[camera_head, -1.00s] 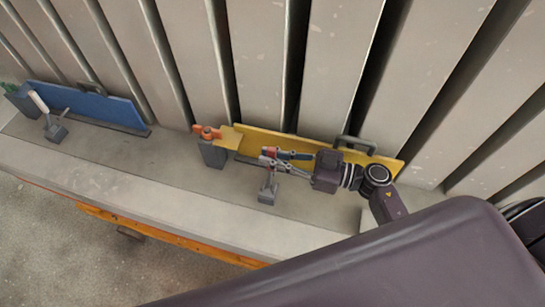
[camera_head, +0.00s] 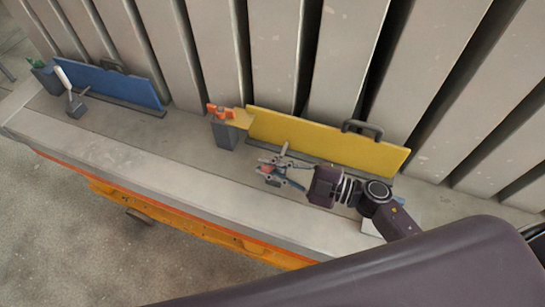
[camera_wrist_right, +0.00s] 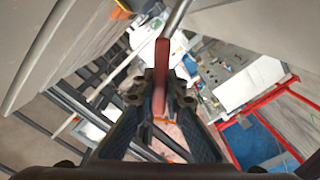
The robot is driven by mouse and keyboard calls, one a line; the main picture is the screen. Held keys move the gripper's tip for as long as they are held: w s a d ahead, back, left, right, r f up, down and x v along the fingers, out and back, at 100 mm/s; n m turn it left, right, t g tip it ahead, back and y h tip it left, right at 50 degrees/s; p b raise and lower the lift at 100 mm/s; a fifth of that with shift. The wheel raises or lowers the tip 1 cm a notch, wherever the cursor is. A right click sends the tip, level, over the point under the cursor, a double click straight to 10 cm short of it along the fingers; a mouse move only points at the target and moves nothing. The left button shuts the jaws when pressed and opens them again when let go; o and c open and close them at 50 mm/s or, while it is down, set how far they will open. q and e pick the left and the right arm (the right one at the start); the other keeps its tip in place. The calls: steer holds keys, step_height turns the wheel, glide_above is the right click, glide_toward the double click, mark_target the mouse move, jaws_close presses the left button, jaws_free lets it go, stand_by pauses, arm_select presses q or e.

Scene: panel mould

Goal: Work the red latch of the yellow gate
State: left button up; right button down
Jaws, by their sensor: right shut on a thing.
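The yellow gate (camera_head: 330,139) is a low upright panel with a dark handle on top, standing along the ribbed wall in the head view. Its latch has a red grip (camera_head: 265,169), partly hidden by my fingers, low in front of the gate's left half. My right gripper (camera_head: 270,172) is shut on that red grip. In the right wrist view the red grip (camera_wrist_right: 162,75) stands between the two dark fingers, with a grey metal rod running on from it. The latch's base is mostly hidden by the gripper. My left gripper is out of view.
An orange piece (camera_head: 220,111) sits on a grey block (camera_head: 226,134) at the yellow gate's left end. A blue gate (camera_head: 115,84) with a white-gripped latch (camera_head: 62,77) stands farther left. The grey ledge (camera_head: 165,150) between them is clear.

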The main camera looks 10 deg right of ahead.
steer(key=s+a+f+n+b, duration=0.1)
steer(key=f+n+b, duration=0.1)
steer(key=s+f+n+b, duration=0.1)
steer(key=f+n+b, duration=0.1)
steer(key=n+b, duration=0.1)
steer(key=s+a+f+n+b, duration=0.1)
steer(key=s+f+n+b, duration=0.1)
steer(key=n, duration=0.1)
steer(key=shift+a+f, duration=0.25)
steer(key=shift+a, duration=0.1)
arm_select(q)
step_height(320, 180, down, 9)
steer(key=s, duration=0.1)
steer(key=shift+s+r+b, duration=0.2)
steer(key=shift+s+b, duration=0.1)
steer(key=shift+b, duration=0.15)
arm_select(e)
steer(key=shift+f+n, duration=0.2)
steer(key=shift+n, duration=0.3)
steer(key=c, duration=2)
jaws_free()
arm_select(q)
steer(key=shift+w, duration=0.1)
arm_select(e)
steer(key=shift+o, duration=0.2)
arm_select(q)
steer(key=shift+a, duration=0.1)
arm_select(e)
steer(key=v, duration=1.2)
